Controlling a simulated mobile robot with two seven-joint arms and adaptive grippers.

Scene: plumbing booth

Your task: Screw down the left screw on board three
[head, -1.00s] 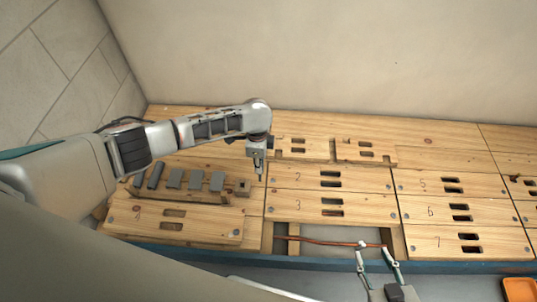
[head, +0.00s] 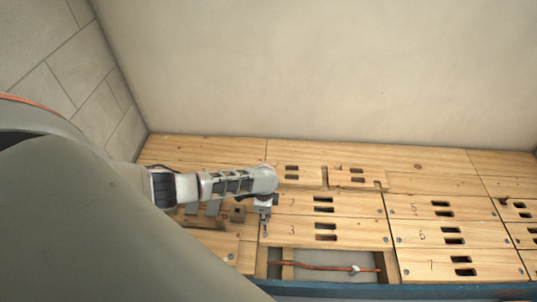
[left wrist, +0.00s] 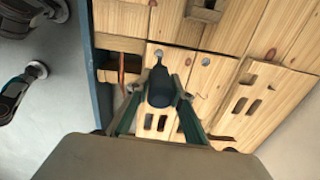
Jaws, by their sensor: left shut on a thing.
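Board three (head: 345,238) lies flat, with two dark slots near its middle. My left gripper (head: 264,226) is above its left end, hiding that corner in the head view. In the left wrist view, my left gripper (left wrist: 158,98) is shut on a dark cylindrical tool (left wrist: 160,86). The left screw of board three (left wrist: 158,53) shows as a grey round head just beyond the tool's far end. I cannot tell whether the tool touches it. Board three (left wrist: 150,106) also lies under the fingers there. My right gripper is not in view.
Below board three is an open recess with a copper pipe (head: 315,267) and a pale fitting. Boards with slots, such as board six (head: 420,237), fill the right.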

